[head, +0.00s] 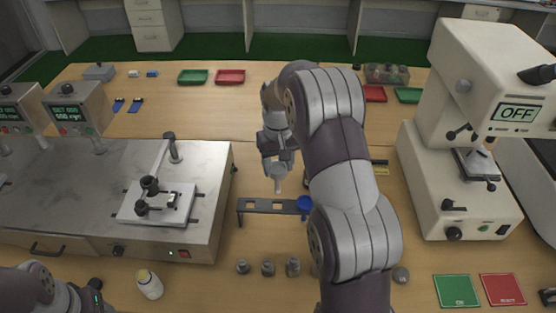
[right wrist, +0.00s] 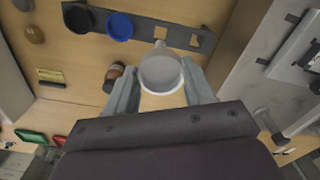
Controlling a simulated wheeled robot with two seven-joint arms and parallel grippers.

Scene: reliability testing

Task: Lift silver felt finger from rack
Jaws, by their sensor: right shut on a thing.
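The silver felt finger (head: 278,172) is a pale grey piece with a round, wide top and a narrow tip pointing down. My right gripper (head: 278,163) is shut on it and holds it above and behind the dark rack (head: 263,211). In the right wrist view the felt finger (right wrist: 161,73) sits between the two fingers of the right gripper (right wrist: 160,82). The rack (right wrist: 178,37) shows two empty square holes there. A blue finger (right wrist: 120,26) and a black one (right wrist: 79,18) stand in its other places. My left arm shows at the lower left; its gripper is not clear.
A metal machine (head: 190,228) stands left of the rack, and a white tester (head: 450,165) reading OFF stands at the right. Several small metal weights (head: 267,268) and a white bottle (head: 149,284) stand in front. Green (head: 457,290) and red (head: 502,289) pads lie front right.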

